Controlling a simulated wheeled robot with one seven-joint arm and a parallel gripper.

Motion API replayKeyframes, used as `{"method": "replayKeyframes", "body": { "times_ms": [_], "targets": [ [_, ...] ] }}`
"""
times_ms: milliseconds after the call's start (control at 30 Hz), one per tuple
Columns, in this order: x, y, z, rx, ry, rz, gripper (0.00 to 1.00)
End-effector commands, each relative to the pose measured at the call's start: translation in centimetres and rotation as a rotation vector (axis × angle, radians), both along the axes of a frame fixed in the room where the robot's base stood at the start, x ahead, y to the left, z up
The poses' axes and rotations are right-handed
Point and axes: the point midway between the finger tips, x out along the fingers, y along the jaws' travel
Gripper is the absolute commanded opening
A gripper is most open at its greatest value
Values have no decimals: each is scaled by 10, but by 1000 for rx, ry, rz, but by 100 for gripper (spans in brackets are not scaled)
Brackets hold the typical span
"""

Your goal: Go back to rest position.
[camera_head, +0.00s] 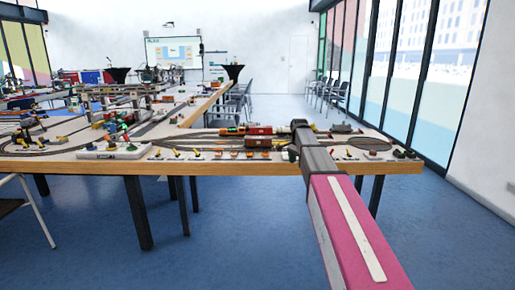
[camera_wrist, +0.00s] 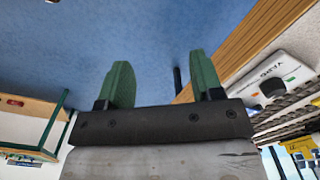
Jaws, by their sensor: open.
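My gripper (camera_wrist: 163,85) shows in the wrist view with two green fingers set wide apart and nothing between them. Blue floor lies behind the fingers, and the wooden table edge (camera_wrist: 240,50) is beside the right finger. In the head view my pink and grey arm reaches forward from the lower right to the table (camera_head: 410,168). The fingertips are hard to make out there, hidden by the dark wrist.
The table carries model train tracks, red and yellow train cars (camera_head: 258,130), several small coloured pieces and a white control box (camera_head: 113,151). Chairs (camera_head: 335,93) stand along the windows at right. Blue floor (camera_head: 225,235) is clear in front of the table.

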Motion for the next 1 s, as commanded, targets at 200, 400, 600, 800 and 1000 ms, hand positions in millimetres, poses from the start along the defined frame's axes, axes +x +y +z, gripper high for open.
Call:
{"method": "replayKeyframes", "body": {
  "times_ms": [200, 400, 600, 800, 1000],
  "targets": [
    [-55, 0, -62, 0, 4, 162, 60],
    [-127, 0, -134, 0, 3, 394, 60],
    [-205, 0, -193, 0, 1, 631, 60],
    [-278, 0, -235, 0, 0, 853, 60],
    [-319, 0, -255, -2, -3, 989, 60]
  ]
}}
